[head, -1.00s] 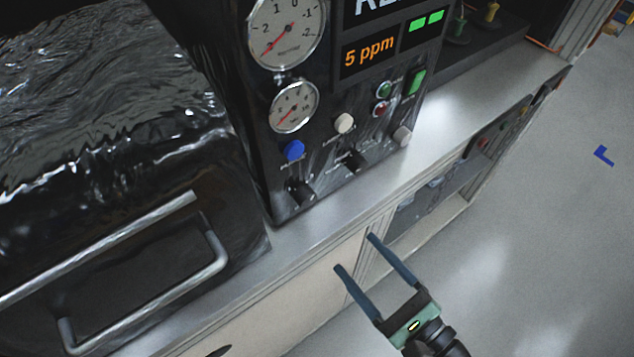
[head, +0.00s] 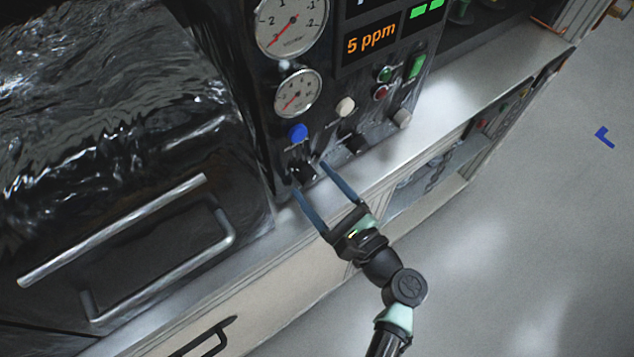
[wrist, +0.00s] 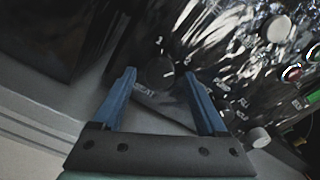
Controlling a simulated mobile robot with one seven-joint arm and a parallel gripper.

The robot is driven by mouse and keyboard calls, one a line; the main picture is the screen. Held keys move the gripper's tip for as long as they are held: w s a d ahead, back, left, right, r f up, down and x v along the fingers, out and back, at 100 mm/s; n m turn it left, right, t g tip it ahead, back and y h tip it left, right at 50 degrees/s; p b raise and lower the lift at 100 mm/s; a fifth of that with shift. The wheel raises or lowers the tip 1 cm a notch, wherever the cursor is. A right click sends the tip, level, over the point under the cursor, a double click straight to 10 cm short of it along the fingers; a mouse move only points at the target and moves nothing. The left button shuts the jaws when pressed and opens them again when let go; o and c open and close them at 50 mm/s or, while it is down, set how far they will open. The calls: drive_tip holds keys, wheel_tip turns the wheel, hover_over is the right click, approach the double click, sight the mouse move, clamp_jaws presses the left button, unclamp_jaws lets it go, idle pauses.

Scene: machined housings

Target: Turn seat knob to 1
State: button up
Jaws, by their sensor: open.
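The black seat knob (head: 302,172) is at the lower left of the dark control panel, below a blue button. In the wrist view the dark round knob (wrist: 160,72) shows between the fingers, with a label that seems to read SEAT below it and small marks around it. Its pointer direction is too dark to tell. My gripper (head: 310,179) is open, its two blue fingertips close in front of the knob, one toward each side. The wrist view shows the gripper (wrist: 160,88) empty; contact with the knob cannot be told.
A second black knob (head: 354,145) sits to the right, below a white button (head: 346,107). A blue button (head: 298,132) is just above the seat knob. A silver handle (head: 120,228) juts out at left. The grey counter ledge (head: 375,182) runs below the panel.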

clamp_jaws()
idle(0.3)
drive_tip(key=shift+f+n+b, duration=0.1)
drive_tip(key=shift+n+b, duration=0.2)
drive_tip(key=shift+b, duration=0.05)
drive_tip(key=shift+f+n+b, duration=0.1)
drive_tip(key=shift+n+b, duration=0.8)
drive_tip(key=shift+b, duration=0.05)
drive_tip(key=n+b, duration=0.3)
drive_tip(key=shift+n+b, duration=0.3)
drive_tip(key=n+b, duration=0.4)
drive_tip(key=shift+n+b, duration=0.85)
drive_tip(key=shift+n, duration=0.05)
drive_tip(key=shift+r, duration=0.25)
